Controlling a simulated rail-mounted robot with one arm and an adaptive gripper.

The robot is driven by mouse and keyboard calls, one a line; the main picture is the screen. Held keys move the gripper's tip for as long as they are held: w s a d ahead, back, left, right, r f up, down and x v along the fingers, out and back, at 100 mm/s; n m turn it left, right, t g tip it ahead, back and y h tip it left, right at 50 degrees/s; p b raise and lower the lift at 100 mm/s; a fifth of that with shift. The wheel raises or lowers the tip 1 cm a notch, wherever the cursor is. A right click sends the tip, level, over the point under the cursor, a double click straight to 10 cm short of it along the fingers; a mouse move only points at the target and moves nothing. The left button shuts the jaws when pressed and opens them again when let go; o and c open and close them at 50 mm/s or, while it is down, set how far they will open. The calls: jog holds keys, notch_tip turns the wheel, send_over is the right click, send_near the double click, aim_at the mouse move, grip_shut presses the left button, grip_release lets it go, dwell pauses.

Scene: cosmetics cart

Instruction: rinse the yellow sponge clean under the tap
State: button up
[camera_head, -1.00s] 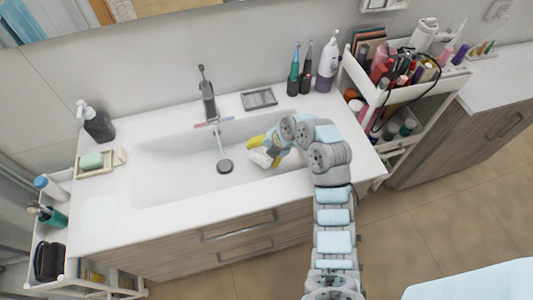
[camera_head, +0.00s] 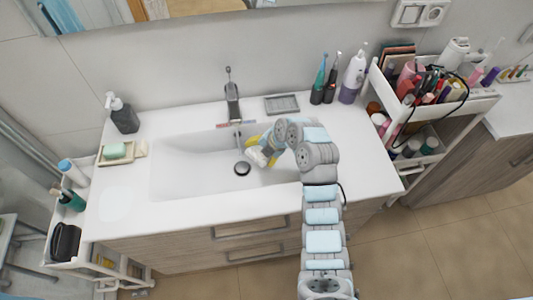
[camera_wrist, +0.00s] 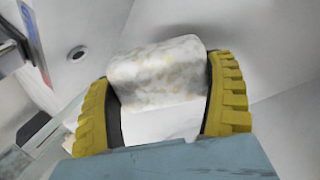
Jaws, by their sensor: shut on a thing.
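My gripper (camera_wrist: 165,115), with yellow ridged fingers, is shut on the sponge (camera_wrist: 160,72). The sponge looks whitish with faint yellow and grey patches rather than plain yellow. In the head view the sponge (camera_head: 259,157) is held inside the basin, just right of the drain. The tap (camera_head: 233,100) stands behind the basin, to the left of my gripper. A thin pale line shows below its spout; I cannot tell whether it is running water. The sponge is apart from the spout. The sink basin (camera_head: 185,177) is white, with a dark round drain (camera_head: 242,168).
A soap dispenser (camera_head: 123,115) and a soap dish (camera_head: 102,157) are at the left. A grey tray (camera_head: 282,104), toothbrushes and a white-and-purple bottle (camera_head: 353,76) stand behind right. A crowded cosmetics cart (camera_head: 450,105) stands at the right. The basin's left side is clear.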

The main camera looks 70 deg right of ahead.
jog(key=shift+w+f, duration=0.1)
jog(key=shift+w, duration=0.65)
jog(key=shift+w+d+f+b, duration=0.1)
jog(key=shift+w+f+b, duration=0.2)
jog(key=shift+b, duration=0.05)
jog(key=w+b, duration=0.3)
jog(key=shift+w+d+f, duration=0.1)
jog(key=shift+d+f, duration=0.1)
jog(key=shift+w, duration=0.15)
jog(key=shift+r+p, duration=0.2)
jog(key=shift+p, duration=0.15)
